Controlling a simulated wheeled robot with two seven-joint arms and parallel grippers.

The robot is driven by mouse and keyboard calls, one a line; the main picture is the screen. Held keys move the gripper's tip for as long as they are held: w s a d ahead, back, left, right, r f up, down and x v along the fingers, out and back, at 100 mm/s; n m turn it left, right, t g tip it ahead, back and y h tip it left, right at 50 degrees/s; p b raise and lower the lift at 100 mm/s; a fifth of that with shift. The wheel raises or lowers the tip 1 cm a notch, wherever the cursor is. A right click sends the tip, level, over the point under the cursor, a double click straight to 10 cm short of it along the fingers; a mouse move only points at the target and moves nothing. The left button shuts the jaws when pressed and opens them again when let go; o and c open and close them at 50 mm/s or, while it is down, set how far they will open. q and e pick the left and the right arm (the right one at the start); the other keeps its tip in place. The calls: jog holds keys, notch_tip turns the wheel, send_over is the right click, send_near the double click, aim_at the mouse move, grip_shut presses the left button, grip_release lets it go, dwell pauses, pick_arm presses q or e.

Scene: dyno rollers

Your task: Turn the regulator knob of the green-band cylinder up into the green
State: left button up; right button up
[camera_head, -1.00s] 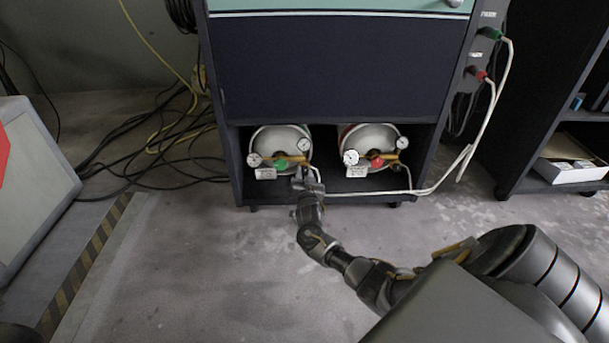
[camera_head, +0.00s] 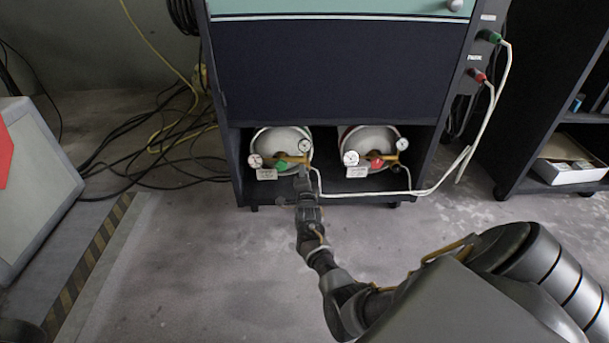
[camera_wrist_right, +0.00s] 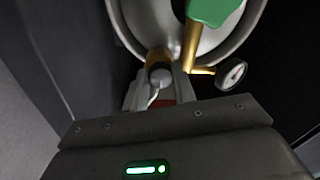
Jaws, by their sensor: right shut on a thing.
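The green-band cylinder (camera_head: 275,140) lies in the left bay under the cabinet, end facing out. Its green valve handwheel (camera_head: 281,164) sits on brass fittings between two white dial gauges, left (camera_head: 255,161) and right (camera_head: 305,146). My right gripper (camera_head: 305,174) is at the brass fitting, right of and below the green handwheel. In the right wrist view, its fingers (camera_wrist_right: 160,88) are shut around a small grey round-ended regulator knob (camera_wrist_right: 160,75) on a brass stem. The green handwheel (camera_wrist_right: 213,10) and a gauge (camera_wrist_right: 232,75) show beyond; the gauge reading is too small to tell.
A second cylinder (camera_head: 376,138) with a red handwheel (camera_head: 376,162) lies in the right bay. A white hose (camera_head: 432,190) runs along the cabinet's front to its right side. Black cables (camera_head: 130,165) lie on the floor at left. The floor before the cabinet is clear.

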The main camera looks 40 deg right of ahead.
jog(key=shift+m, duration=1.6)
jog(key=o, duration=1)
